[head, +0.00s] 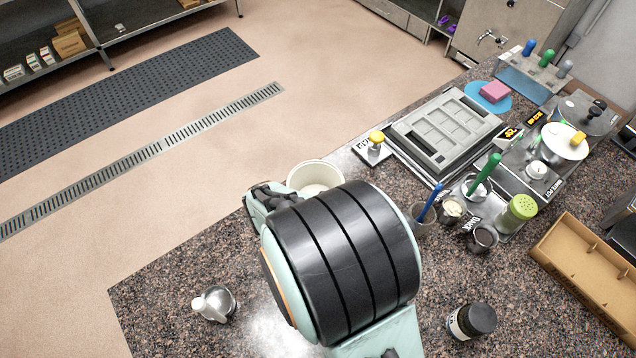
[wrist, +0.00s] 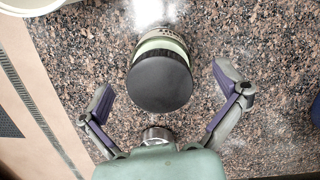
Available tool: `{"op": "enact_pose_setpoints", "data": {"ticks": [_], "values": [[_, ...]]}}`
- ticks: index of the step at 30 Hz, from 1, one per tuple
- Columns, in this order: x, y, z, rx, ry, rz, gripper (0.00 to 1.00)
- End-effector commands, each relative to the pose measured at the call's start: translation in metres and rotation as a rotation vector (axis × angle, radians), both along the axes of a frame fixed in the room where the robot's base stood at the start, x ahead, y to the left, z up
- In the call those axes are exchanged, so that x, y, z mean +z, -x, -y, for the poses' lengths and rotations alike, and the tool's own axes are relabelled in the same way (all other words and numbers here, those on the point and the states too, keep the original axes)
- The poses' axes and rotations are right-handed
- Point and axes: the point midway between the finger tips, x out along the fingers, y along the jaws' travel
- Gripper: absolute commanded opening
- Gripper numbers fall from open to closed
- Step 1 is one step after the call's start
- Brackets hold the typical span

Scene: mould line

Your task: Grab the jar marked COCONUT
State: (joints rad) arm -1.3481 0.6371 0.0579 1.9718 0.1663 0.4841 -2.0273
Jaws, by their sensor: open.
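In the wrist view a jar with a wide black lid (wrist: 160,86) and a pale green body stands on the speckled counter. Some marking shows on its side, but I cannot read it. My gripper (wrist: 164,79) is open, with one finger on each side of this jar and gaps between the fingers and the lid. In the head view my arm hides this spot. A second dark-lidded jar (head: 472,321) with a pale label stands at the front right in the head view; its wording is also unreadable.
A white tub (head: 315,176) stands behind my arm and shows at the wrist view's top left (wrist: 28,3). A small white-topped metal item (head: 214,303) stands at the left. Cups with coloured tools, a green-lidded shaker (head: 518,210) and a cardboard tray (head: 580,262) occupy the right.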

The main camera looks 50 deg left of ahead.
Motion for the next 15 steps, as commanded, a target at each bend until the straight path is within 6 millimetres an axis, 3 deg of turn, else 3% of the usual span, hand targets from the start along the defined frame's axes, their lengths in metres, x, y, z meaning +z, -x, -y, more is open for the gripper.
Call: {"op": "enact_pose_setpoints", "data": {"ticks": [6, 14, 15], "values": [[-0.023, -0.003, 0.000, -0.002, 0.000, 0.000, 0.97], [-0.025, -0.004, -0.001, -0.003, -0.001, 0.000, 0.97], [-0.025, -0.004, -0.001, -0.003, -0.001, 0.000, 0.88]]}}
